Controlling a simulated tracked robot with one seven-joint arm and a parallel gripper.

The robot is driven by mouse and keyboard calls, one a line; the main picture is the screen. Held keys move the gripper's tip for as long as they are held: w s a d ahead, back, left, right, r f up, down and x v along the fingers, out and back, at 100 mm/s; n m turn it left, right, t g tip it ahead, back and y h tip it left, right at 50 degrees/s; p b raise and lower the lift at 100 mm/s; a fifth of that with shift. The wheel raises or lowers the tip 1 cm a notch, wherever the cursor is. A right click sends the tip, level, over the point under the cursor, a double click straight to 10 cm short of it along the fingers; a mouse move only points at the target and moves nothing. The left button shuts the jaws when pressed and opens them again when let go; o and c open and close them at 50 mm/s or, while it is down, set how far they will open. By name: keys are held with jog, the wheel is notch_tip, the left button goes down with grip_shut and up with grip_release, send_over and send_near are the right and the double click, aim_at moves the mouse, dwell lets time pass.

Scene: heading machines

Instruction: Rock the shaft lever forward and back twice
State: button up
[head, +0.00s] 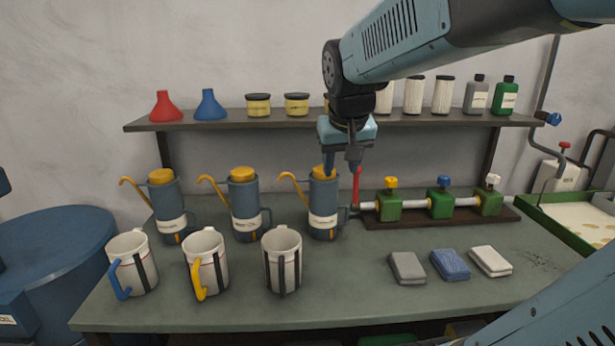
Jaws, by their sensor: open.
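The shaft lever (356,188) is a thin red handle standing roughly upright at the left end of a pale shaft (415,203). The shaft runs through several green blocks on a dark base plate (455,217). The blocks carry yellow, blue and white knobs on top. My gripper (342,167) points down, open, just above and left of the lever's top. One finger overlaps the lever's upper end in this view; I cannot tell whether they touch. The other finger is in front of the rightmost blue-grey oil can (323,215).
More yellow-lidded cans (243,210) and several striped mugs (206,262) stand on the left of the green bench (340,305). Three folded cloths (450,265) lie at front right. A shelf (225,124) with funnels, jars and bottles runs behind. A green tray (560,222) stands far right.

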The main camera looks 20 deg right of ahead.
jog(key=w+d+m, duration=0.2)
jog(key=w+d, duration=0.4)
jog(key=w, duration=0.5)
jog(key=m+g, duration=0.1)
jog(key=m, duration=0.1)
send_near(356, 177)
jog(key=shift+h, duration=0.4)
jog(key=x, duration=0.5)
jog(key=w+x, duration=0.1)
jog(key=x, duration=0.5)
jog(key=shift+w, duration=0.15)
grip_shut()
